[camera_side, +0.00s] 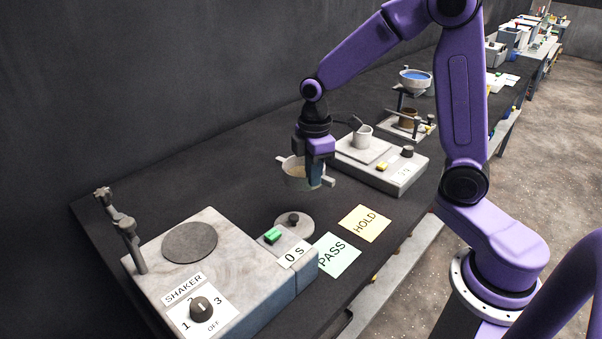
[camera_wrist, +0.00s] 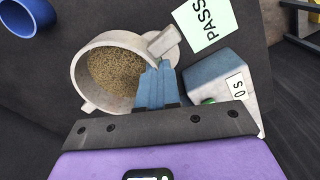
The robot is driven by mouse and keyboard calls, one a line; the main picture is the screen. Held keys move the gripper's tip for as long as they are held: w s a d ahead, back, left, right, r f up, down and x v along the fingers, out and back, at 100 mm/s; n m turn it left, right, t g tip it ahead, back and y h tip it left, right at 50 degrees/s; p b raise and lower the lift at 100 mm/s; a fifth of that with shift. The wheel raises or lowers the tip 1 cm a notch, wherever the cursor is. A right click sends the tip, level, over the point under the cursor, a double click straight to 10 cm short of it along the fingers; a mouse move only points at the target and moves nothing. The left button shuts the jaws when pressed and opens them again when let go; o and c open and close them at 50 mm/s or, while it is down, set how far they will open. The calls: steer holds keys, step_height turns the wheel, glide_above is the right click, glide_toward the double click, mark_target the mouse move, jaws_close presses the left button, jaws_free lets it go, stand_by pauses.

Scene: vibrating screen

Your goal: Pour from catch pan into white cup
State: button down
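The catch pan (camera_side: 297,178) is a pale round pan with side lugs, raised above the dark bench in the side view. In the wrist view the catch pan (camera_wrist: 86,64) holds brown grains spread over its floor and looks near level. My gripper (camera_side: 318,174) is shut on the pan's right side; its blue fingers (camera_wrist: 157,88) cover part of the rim in the wrist view. The white cup (camera_side: 362,138) stands upright on the scale, to the right of and behind the pan, apart from it. The inside of the cup cannot be made out.
The scale (camera_side: 402,171) has a yellow button and a dark knob. The shaker (camera_side: 235,258) stands at front left with a post. A green-button timer (camera_side: 304,273), a knobbed disc (camera_side: 294,230), PASS (camera_side: 338,262) and HOLD (camera_side: 364,226) cards lie below. A stand with a blue-filled bowl (camera_side: 416,84) is behind.

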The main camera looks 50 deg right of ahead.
steer(key=w+d+r, duration=0.1)
steer(key=w+d, duration=0.2)
steer(key=d, duration=0.7)
steer(key=w+d, duration=0.3)
steer(key=d, duration=0.8)
steer(key=s+d, duration=0.2)
steer(key=d, duration=0.8)
steer(key=s+d+h, duration=0.1)
steer(key=s+d, duration=0.2)
steer(key=d, duration=0.7)
steer(key=shift+r, duration=0.25)
steer(key=w+a+r+g+h, duration=0.2)
steer(key=a+g+h, duration=0.2)
steer(key=a+h, duration=0.2)
steer(key=shift+w+r+h, duration=0.3)
steer(key=shift+w+h, duration=0.05)
steer(key=shift+h, duration=0.75)
